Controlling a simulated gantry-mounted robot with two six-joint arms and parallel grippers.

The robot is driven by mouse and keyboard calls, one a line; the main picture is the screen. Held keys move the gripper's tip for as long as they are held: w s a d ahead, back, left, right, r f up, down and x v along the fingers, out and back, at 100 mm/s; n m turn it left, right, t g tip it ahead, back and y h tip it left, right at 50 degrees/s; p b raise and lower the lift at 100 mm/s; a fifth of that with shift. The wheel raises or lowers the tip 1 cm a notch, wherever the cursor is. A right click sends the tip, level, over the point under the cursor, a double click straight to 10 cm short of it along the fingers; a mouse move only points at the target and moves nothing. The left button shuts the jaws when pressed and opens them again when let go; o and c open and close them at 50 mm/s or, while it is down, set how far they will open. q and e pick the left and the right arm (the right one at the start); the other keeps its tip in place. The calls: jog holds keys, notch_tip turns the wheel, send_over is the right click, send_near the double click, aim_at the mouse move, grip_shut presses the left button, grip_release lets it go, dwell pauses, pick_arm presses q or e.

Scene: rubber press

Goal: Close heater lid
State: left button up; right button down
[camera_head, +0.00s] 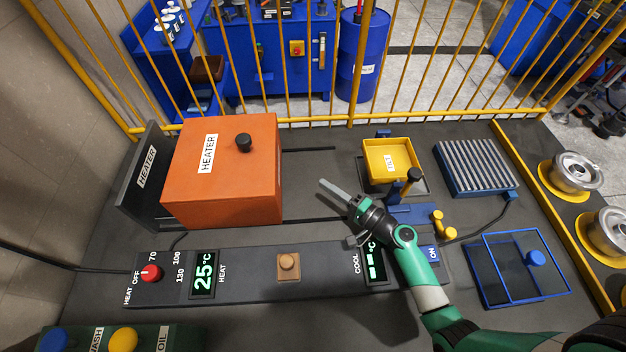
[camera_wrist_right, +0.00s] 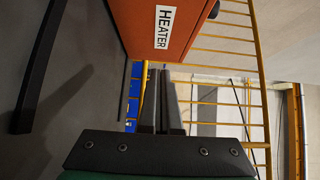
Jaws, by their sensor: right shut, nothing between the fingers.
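The orange heater lid (camera_head: 222,180) is a box with a black knob (camera_head: 244,142) on top and a "HEATER" label. It stands at the left of the bench against the dark upright heater plate (camera_head: 146,180). Two dark rails run from it to the right. My right gripper (camera_head: 324,184) is shut and empty, apart from the lid, to its right, with fingers pointing left toward it. In the right wrist view the orange lid (camera_wrist_right: 150,28) fills the top, beyond the shut fingers (camera_wrist_right: 162,85). My left gripper is not in view.
A control panel (camera_head: 240,285) with a red dial and a 25°C display lies in front. A yellow tray (camera_head: 366,166), a ribbed blue plate (camera_head: 478,168) and a blue-framed box (camera_head: 480,290) are at the right. A yellow fence (camera_head: 300,122) closes the back.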

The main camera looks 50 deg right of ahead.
jog(key=w+b, duration=0.1)
jog(key=w, duration=0.8)
jog(key=shift+b, duration=0.35)
jog(key=shift+w+a, duration=0.9)
jog(key=shift+w, duration=0.05)
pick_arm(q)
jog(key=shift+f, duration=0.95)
pick_arm(e)
jog(key=shift+w+a+r, duration=0.1)
jog(key=shift+w+a, duration=0.3)
